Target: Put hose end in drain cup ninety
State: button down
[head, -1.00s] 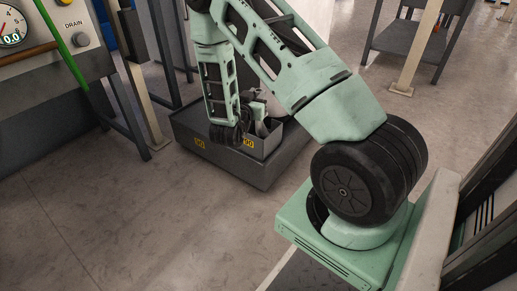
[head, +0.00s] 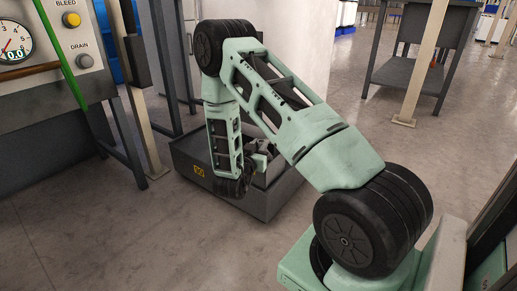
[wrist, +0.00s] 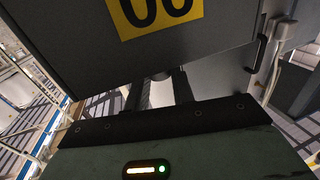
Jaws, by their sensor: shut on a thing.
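My gripper (wrist: 162,92) shows in the wrist view with its two dark fingers close together. A small dark grey rounded piece (wrist: 160,76) sits between them; most of it is hidden, and I cannot tell for sure that it is the hose end. Just beyond the fingers is a grey box wall with a yellow number label (wrist: 155,12), cut off at the top. The inside of any cup is hidden.
A panel with a gauge (head: 14,45), a yellow BLEED button (head: 72,20) and a grey DRAIN knob (head: 85,61) stands at the left, crossed by a green tube (head: 68,65). A grey shelf cart (head: 408,73) stands back right. Floor in front is clear.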

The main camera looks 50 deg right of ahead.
jog(key=shift+f, duration=0.2)
jog(key=c, duration=1.2)
grip_release()
jog(key=shift+r, duration=0.15)
